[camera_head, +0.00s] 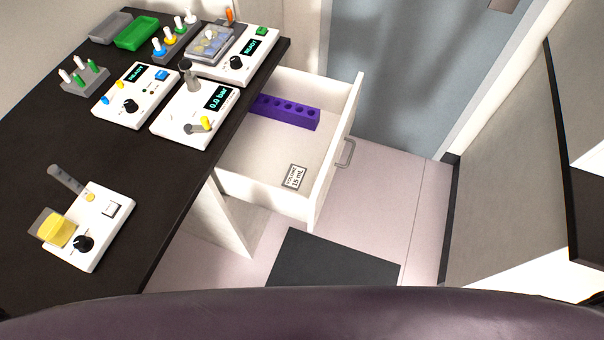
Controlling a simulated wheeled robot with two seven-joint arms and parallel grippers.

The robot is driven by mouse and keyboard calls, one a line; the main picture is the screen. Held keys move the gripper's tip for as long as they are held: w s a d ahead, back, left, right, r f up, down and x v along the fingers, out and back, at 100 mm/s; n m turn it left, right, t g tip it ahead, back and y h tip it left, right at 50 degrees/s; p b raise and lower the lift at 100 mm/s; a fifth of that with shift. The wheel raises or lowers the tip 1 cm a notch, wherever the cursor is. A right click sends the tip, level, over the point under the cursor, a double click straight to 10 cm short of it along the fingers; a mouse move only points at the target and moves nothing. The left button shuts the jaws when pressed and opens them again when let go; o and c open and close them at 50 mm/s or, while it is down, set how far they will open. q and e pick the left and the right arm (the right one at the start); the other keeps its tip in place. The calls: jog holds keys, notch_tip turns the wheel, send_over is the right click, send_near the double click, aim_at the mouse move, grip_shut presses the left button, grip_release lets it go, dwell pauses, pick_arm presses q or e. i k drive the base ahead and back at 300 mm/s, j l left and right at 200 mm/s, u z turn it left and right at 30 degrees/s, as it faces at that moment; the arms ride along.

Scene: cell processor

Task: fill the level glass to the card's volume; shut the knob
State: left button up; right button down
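The card (295,177) lies in the open drawer and reads "VOLUME 15 mL". A white device (107,235) stands on the dark bench at the lower left. It carries a clear container of yellow liquid (58,233), a black knob (84,244), a pale switch (112,208) and a small yellow part at its back. A grey, see-through tube (66,179), which looks like the level glass, rises from the device's back left. I see no yellow in the tube, and its marks are too small to read. The knob's setting is unclear. Neither gripper is in view.
The white drawer (335,165) stands pulled out and holds a purple rack (286,112). Several white instruments, one reading "0.0 bar" (182,122), and racks with coloured tubes stand at the bench's far end. The dark bench (60,135) is clear between them and the device.

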aim_at(84, 244)
jog(key=u, duration=0.45)
jog(key=j+u, duration=0.1)
jog(key=u, duration=0.35)
jog(key=i+u, duration=0.1)
jog(key=u, duration=0.75)
jog(key=l+u, duration=0.15)
jog(key=u, duration=0.2)
jog(key=k+l+u, duration=0.1)
jog(key=u, duration=0.25)
jog(key=l+u, duration=0.2)
jog(key=u, duration=0.15)
jog(key=k, duration=0.05)
